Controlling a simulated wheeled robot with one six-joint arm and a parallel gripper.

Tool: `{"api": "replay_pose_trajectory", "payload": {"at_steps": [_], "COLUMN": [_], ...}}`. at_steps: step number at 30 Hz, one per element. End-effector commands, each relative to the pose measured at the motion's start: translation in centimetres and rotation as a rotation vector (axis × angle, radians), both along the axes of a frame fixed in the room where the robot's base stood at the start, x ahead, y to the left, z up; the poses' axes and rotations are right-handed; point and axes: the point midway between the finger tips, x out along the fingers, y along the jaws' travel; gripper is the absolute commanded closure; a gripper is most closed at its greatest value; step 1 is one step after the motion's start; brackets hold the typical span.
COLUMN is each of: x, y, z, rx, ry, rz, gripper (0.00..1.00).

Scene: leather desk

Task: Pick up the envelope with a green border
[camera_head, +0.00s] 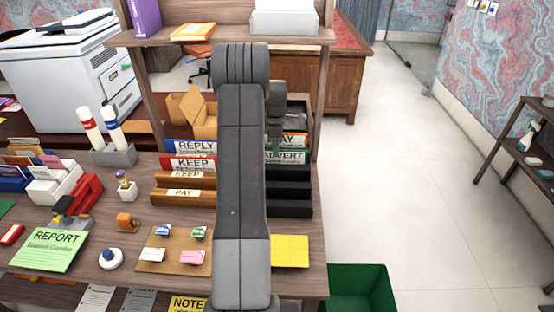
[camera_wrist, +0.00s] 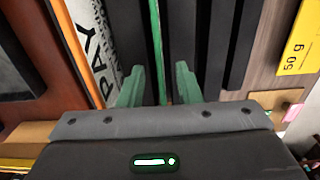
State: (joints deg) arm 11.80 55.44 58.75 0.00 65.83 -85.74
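A thin upright green edge (camera_wrist: 156,45) shows between my fingers in the wrist view. It looks like the envelope with a green border seen edge-on, but its face is hidden. My gripper (camera_wrist: 159,88) is open, with one green finger on each side of this edge and a gap on both sides. In the head view my gripper (camera_head: 275,148) is at the black sorter (camera_head: 290,190), by the ADVERT label (camera_head: 286,157). My arm hides much of the sorter there, and I cannot make out the envelope in that view.
Black dividers (camera_wrist: 215,45) stand close right of the fingers, and a PAY label (camera_wrist: 97,45) stands to the left. A REPLY folder (camera_head: 193,147), a corkboard (camera_head: 160,262) and a yellow pad (camera_head: 290,250) are on the desk. A green bin (camera_head: 362,290) stands off its right edge.

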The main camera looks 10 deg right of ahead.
Motion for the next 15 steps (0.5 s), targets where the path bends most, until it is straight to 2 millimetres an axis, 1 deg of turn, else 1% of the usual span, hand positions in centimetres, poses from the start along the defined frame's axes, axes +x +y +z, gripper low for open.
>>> {"api": "replay_pose_trajectory", "payload": {"at_steps": [3,10,11,15], "x": [-0.01,0.01,0.01,0.0], "y": [0.05,0.02,0.02,0.01], "z": [-0.57,-0.59,-0.59,-0.57], "rx": [0.0,0.0,0.0,0.0], "ry": [0.001,0.0,0.0,0.0], "rz": [0.001,0.0,0.0,0.0], "gripper": [0.69,0.69,0.71,0.99]}}
